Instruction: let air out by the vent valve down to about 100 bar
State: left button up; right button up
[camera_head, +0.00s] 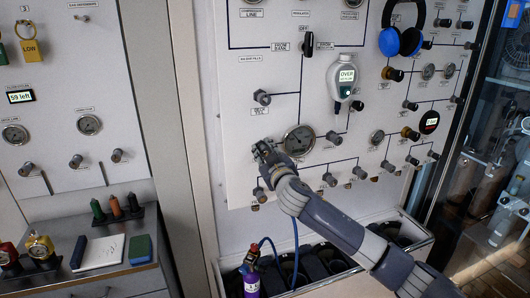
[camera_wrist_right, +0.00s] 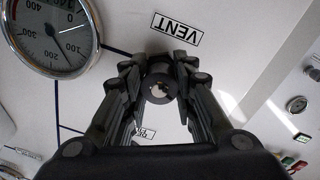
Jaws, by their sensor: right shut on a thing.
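My right gripper (camera_head: 262,152) is at the panel, just left of a round pressure gauge (camera_head: 298,140). In the right wrist view my right gripper (camera_wrist_right: 160,88) has its fingers shut around a grey valve knob (camera_wrist_right: 159,86). A label reading VENT (camera_wrist_right: 176,28) is beside the knob, upside down in this view. The gauge (camera_wrist_right: 50,32) shows there too, with marks from 0 to 400. Its dark needle seems to point between 100 and 200, but I cannot read it exactly. The fingers hide part of the knob. My left gripper is not in view.
Other valve knobs, such as one above (camera_head: 262,98), stick out of the panel near my right arm. A hand-held device (camera_head: 346,78) reading OVER and blue headphones (camera_head: 402,40) hang on the panel. A trough with dark cylinders and a purple bottle (camera_head: 251,284) is below.

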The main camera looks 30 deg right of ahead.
jog(key=n, duration=0.5)
jog(key=shift+p, duration=0.3)
dwell(0.4)
jog(key=o, duration=1.1)
jog(key=shift+s+a, duration=0.15)
jog(key=shift+s, duration=0.3)
jog(key=v, duration=1.1)
jog(key=shift+f, duration=0.15)
